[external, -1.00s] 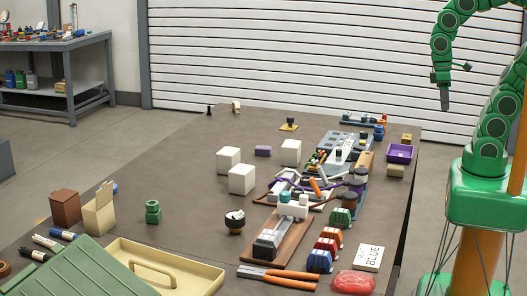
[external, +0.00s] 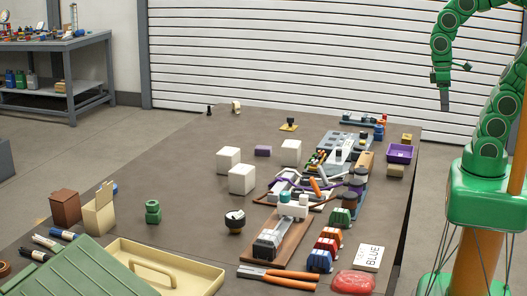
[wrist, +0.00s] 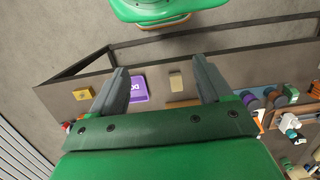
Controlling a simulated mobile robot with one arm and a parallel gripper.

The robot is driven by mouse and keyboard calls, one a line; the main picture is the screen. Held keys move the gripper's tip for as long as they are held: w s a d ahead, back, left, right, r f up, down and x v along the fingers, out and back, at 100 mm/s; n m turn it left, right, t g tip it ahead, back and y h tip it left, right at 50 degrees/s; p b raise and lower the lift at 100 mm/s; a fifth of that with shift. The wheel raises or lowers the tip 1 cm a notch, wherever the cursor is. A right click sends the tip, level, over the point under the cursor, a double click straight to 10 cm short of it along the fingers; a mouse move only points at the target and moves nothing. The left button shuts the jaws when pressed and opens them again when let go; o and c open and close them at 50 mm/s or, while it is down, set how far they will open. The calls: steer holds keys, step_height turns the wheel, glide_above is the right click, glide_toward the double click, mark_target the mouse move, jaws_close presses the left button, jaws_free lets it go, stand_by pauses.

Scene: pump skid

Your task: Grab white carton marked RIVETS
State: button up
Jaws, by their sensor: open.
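Three white box-shaped cartons stand on the table in the external view: one at the left (external: 228,160), one nearer the camera (external: 241,180) and one to the right (external: 291,152). No lettering is readable on any of them, so I cannot tell which is marked RIVETS. My gripper (external: 445,102) hangs high at the upper right, well away from the cartons. In the wrist view my gripper (wrist: 159,68) is open, with nothing between its fingers. No white carton can be made out clearly there.
A purple tray (external: 400,153) lies near the table's right edge; the wrist view shows it (wrist: 138,90) too. A small purple box (external: 263,151) sits between the cartons. Cluttered tools and a pump assembly (external: 285,220) fill the right side. The table's far left is mostly clear.

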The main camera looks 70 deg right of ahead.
steer(key=o, duration=0.3)
steer(key=shift+o, duration=0.2)
steer(key=t, duration=1.2)
glide_toward(231, 151)
steer(key=s+d+r, duration=0.2)
steer(key=s+d, duration=0.2)
steer(key=s, duration=0.2)
steer(key=w+a+f+t, duration=0.1)
steer(key=w+f, duration=0.1)
steer(key=w+a+f+t, duration=0.1)
steer(key=w+f, duration=0.1)
steer(key=w, duration=0.1)
steer(key=w+a+f, duration=0.1)
steer(key=w+f, duration=0.1)
steer(key=w, duration=0.1)
steer(key=shift+a+f+t, duration=0.2)
steer(key=shift+f+t, duration=0.05)
steer(key=shift+t, duration=0.15)
steer(key=shift+w+a+f, duration=0.2)
steer(key=shift+w+f, duration=0.2)
steer(key=shift+w, duration=0.05)
steer(key=shift+x, duration=1.35)
steer(key=shift+w+a+f+t, duration=0.1)
steer(key=shift+w+a+t, duration=0.05)
steer(key=shift+w, duration=0.65)
steer(key=shift+w+a+f+t, duration=0.1)
steer(key=shift+w+t, duration=0.05)
steer(key=shift+w, duration=0.65)
steer(key=shift+x, duration=1)
